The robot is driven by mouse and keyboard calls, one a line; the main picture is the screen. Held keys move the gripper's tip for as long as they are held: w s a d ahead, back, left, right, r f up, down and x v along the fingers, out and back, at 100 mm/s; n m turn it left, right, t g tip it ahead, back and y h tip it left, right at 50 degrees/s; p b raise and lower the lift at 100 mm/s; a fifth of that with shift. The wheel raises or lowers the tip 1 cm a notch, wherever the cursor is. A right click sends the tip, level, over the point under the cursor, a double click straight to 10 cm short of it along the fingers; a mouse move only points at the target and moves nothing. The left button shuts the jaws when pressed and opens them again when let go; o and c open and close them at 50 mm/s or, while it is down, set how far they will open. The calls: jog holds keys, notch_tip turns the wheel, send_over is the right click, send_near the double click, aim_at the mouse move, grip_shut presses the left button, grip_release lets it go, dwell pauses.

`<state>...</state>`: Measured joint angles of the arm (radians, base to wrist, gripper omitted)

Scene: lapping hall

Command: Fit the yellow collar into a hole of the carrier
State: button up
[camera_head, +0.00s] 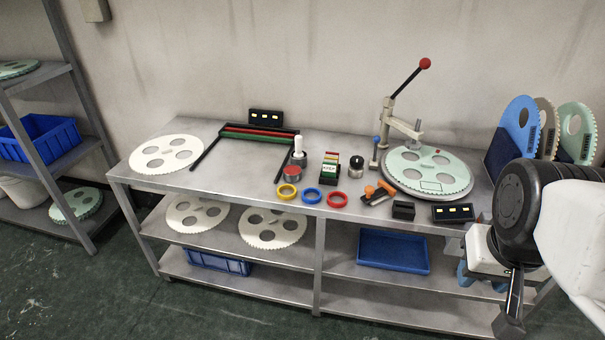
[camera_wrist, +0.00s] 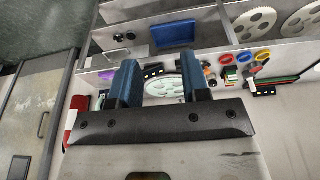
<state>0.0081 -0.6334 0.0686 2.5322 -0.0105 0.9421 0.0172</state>
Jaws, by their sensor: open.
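The yellow collar (camera_head: 287,191) is a ring lying flat near the front edge of the bench, left of a blue ring and a red ring. It also shows in the wrist view (camera_wrist: 262,55). A white toothed disc with several holes (camera_head: 148,164) lies flat at the bench's left end. A pale green toothed carrier (camera_head: 455,176) lies under a lever press at the right; it shows partly between my fingers in the wrist view (camera_wrist: 165,88). My gripper (camera_wrist: 160,78) is open and empty, with blue fingers apart. It is right of the bench, far from the collar.
The blue ring (camera_head: 312,195) and red ring (camera_head: 334,198) lie close beside the collar. A white-handled tool (camera_head: 298,152), a stack of coloured blocks (camera_head: 329,167) and the lever press (camera_head: 386,127) stand behind. Discs stand upright at the right (camera_head: 520,122).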

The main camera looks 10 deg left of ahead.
jog(key=o, duration=1.1)
